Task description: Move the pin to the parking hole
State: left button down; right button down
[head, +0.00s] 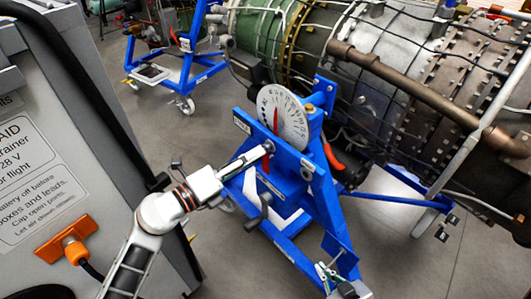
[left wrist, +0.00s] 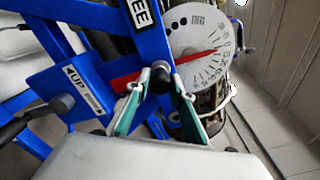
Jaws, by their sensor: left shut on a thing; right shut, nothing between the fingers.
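My left gripper (head: 268,148) reaches in from the left to the front of the blue stand (head: 325,205), beside the dial. In the left wrist view the green-padded fingers (left wrist: 160,82) are shut on a dark round-ended piece, apparently the pin (left wrist: 160,79). It sits over the red pointer (left wrist: 125,80), which runs across the white dial (left wrist: 192,42). I cannot tell whether the pin is seated in a hole. My right gripper (head: 325,273) is low at the bottom of the head view, shut and empty.
A dark crank handle (head: 262,208) sticks out below the dial. The engine (head: 390,75) fills the upper right. A grey cabinet (head: 50,150) stands at left, and another blue wheeled stand (head: 175,65) behind. Grey floor (head: 200,135) is bare between them.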

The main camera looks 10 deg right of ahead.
pick_arm(q)
jog(key=shift+s+a, duration=0.1)
jog(key=shift+a, duration=0.05)
jog(key=v, duration=0.7)
jog(key=shift+p, duration=0.45)
pick_arm(e)
jog(key=shift+w+r, duration=0.15)
jog(key=shift+r, duration=0.4)
pick_arm(q)
jog(key=shift+r, duration=0.1)
